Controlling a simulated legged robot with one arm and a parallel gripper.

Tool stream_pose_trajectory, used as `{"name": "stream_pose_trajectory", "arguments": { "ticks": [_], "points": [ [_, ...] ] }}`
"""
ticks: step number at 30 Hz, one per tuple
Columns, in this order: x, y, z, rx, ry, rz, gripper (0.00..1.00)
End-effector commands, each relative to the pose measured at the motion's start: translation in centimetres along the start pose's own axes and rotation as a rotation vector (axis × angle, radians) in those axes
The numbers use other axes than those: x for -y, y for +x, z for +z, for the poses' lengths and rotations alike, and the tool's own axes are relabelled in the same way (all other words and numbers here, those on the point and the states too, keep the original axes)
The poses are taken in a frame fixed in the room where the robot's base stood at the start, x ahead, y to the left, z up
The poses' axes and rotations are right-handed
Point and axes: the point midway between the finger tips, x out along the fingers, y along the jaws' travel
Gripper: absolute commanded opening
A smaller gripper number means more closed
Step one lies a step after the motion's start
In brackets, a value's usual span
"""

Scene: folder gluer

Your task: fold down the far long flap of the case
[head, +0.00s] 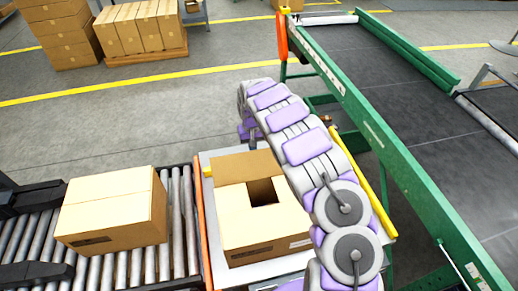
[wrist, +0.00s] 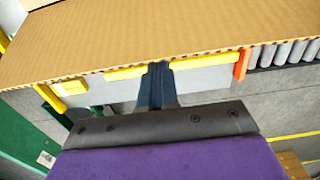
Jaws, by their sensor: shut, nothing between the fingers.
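The case (head: 262,235) is an open cardboard box on a pale work surface. Its far long flap (head: 243,167) stands up at the back edge. The other visible top panels lie flat around a small dark opening. My arm reaches over the case's right side. In the head view its purple end lies beyond the far flap, and the fingertips cannot be made out. In the wrist view my gripper (wrist: 157,70) is shut and empty, its dark fingers at the corrugated edge of a broad cardboard panel (wrist: 150,35). I cannot tell whether they touch it.
A closed carton (head: 112,210) sits on the roller conveyor (head: 180,225) at left. An orange rail (head: 201,230) separates it from the work surface (head: 215,265). A green-framed belt conveyor (head: 400,170) runs along the right. Stacked cartons (head: 145,25) stand at the back left.

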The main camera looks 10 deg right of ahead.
Motion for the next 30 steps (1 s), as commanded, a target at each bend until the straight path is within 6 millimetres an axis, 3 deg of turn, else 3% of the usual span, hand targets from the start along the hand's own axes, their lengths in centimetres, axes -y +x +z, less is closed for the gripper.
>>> {"name": "stream_pose_trajectory", "arguments": {
  "ticks": [17, 30],
  "points": [
    [0.1, 0.0, 0.1, 0.0, 0.0, 0.001, 0.0],
    [0.0, -0.3, 4.3, 0.004, 0.001, 0.002, 0.0]
  ]
}}
